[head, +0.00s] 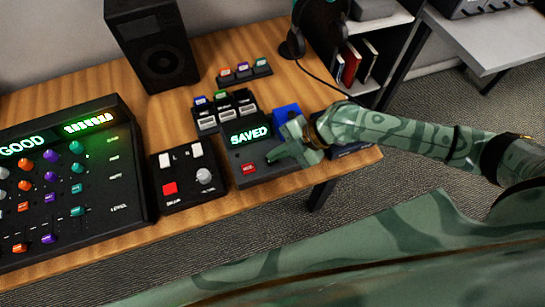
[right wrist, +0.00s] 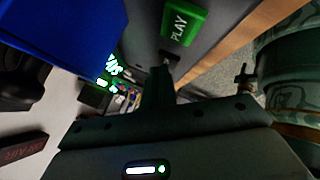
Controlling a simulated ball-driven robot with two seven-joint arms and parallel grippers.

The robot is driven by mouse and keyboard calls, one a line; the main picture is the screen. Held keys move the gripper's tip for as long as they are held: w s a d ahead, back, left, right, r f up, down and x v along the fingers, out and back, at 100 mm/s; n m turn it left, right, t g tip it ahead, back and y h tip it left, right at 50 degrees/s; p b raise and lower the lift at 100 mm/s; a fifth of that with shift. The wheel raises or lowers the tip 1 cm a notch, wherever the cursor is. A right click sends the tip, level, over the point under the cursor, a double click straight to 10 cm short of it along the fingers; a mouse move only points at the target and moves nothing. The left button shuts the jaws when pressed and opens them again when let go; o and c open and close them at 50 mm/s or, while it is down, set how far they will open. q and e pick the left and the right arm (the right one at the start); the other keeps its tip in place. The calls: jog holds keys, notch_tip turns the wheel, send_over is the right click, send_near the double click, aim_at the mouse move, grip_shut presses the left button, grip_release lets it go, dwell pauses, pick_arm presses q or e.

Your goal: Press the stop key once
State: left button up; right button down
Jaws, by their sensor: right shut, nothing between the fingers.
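The recorder (head: 237,151) stands near the table's front right edge, its screen lit with "SAVED". A red REC key (head: 249,168) shows at its lower left. My right gripper (head: 272,156) is shut and empty, pointing down over the recorder's key area right of the red key. In the right wrist view a green key marked PLAY (right wrist: 183,27) shows just beyond the shut fingers (right wrist: 162,72). No key marked STOP can be read. The gripper hides part of the key area, and whether the fingertips touch a key I cannot tell. My left gripper is not in view.
Left of the recorder is a small black box (head: 187,196) with a red button and a knob. A large mixer (head: 100,201) reading "GOOD" is further left. A blue object (head: 287,112) stands behind my right gripper. A speaker (head: 152,42) and headphones (head: 296,42) are at the back.

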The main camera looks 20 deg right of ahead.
jog(key=shift+r+p, duration=0.3)
jog(key=shift+r, duration=0.4)
jog(key=shift+r+p, duration=1.75)
jog(key=shift+r, duration=0.8)
jog(key=shift+f, duration=0.1)
